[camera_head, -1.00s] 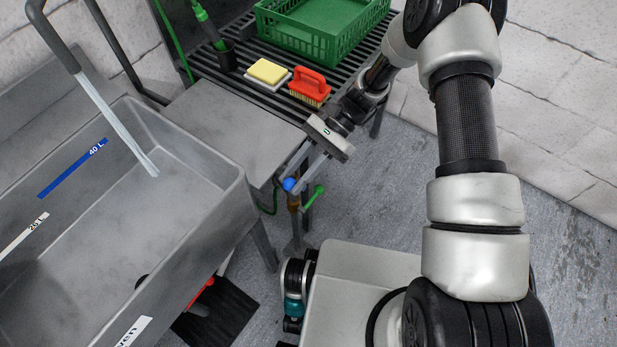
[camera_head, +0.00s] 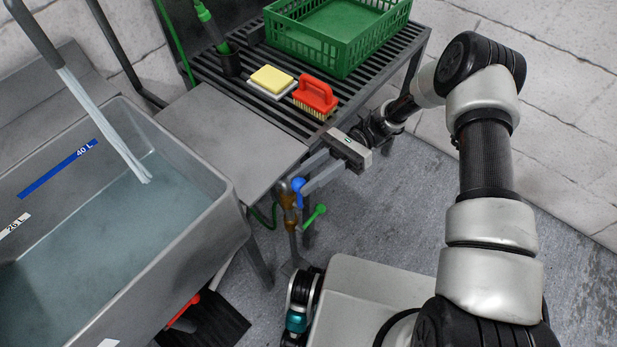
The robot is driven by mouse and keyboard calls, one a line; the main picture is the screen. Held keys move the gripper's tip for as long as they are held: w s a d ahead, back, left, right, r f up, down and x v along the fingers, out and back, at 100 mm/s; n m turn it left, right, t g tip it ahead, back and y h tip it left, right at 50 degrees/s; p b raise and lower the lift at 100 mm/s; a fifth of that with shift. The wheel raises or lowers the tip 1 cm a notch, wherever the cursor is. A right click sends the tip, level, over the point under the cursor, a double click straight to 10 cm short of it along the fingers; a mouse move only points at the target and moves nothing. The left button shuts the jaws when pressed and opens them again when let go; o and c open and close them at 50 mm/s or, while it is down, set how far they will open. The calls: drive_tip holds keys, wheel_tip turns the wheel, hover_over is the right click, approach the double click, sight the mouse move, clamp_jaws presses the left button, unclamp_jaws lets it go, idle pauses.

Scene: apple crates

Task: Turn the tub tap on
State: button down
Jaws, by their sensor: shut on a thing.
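The tub tap is a brass valve (camera_head: 287,196) beside the grey tub (camera_head: 225,215), with a blue lever (camera_head: 298,190) at its top. A green lever (camera_head: 315,216) sits lower on the same pipework. My gripper (camera_head: 308,177) is shut on the blue lever, its fingers reaching in from the upper right and hiding part of it. A spout (camera_head: 32,30) hangs over the tub and a pale stream of water (camera_head: 110,135) runs from it. Bluish water (camera_head: 100,240) covers the tub's bottom, below the blue 40 L mark (camera_head: 58,168).
A slatted rack (camera_head: 395,62) behind the tap holds a green crate (camera_head: 310,45), a yellow sponge (camera_head: 271,78), a red brush (camera_head: 316,95) and a green-handled tool (camera_head: 212,25) in a black holder. A bare metal shelf (camera_head: 235,130) lies between tub and rack.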

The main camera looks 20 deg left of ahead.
drive_tip(key=shift+w, duration=0.15)
drive_tip(key=c, duration=1.4)
unclamp_jaws()
